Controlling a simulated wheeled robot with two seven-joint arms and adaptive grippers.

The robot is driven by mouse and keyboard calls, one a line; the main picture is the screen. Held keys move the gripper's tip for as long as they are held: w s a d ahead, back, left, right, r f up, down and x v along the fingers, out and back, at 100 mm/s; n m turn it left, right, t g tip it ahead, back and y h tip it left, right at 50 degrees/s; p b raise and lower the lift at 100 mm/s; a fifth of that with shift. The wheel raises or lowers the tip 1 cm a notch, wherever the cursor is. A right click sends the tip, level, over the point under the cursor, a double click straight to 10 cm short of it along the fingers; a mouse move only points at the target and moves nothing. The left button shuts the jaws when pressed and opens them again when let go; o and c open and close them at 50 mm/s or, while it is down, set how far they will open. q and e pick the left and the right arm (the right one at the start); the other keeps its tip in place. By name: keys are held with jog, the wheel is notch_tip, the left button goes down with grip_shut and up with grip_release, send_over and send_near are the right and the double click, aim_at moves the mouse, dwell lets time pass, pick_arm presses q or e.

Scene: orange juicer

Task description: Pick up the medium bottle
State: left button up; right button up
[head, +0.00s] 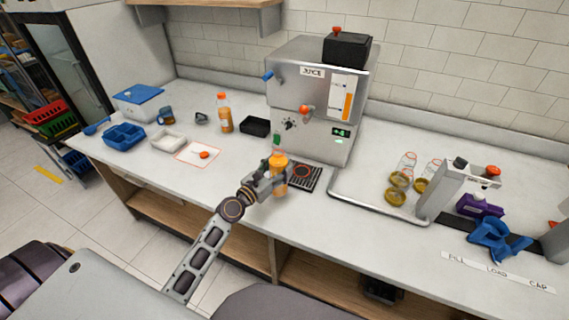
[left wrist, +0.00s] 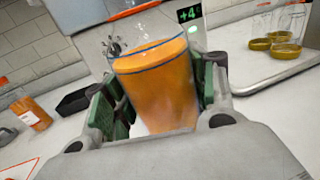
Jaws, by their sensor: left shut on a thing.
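In the left wrist view the same bottle (left wrist: 158,85), filled with orange liquid and ringed by a blue line, sits between the green finger pads. Its base is hidden by the gripper, so I cannot tell whether it touches the counter. Another orange bottle (head: 225,114) stands upright at the back left of the counter. My right gripper is not in view.
The juice machine (head: 312,99) stands behind the held bottle, with a dark drip grate (head: 303,177) in front. Several clear jars stand on a metal tray (head: 372,213) at right. Blue bins (head: 124,136), a white tray (head: 168,142) and a black tray (head: 255,126) are left.

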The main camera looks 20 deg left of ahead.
pick_arm(q)
jog(key=shift+v, duration=1.45)
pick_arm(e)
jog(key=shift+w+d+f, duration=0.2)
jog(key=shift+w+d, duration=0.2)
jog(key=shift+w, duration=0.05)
pick_arm(q)
jog(key=shift+r, duration=0.1)
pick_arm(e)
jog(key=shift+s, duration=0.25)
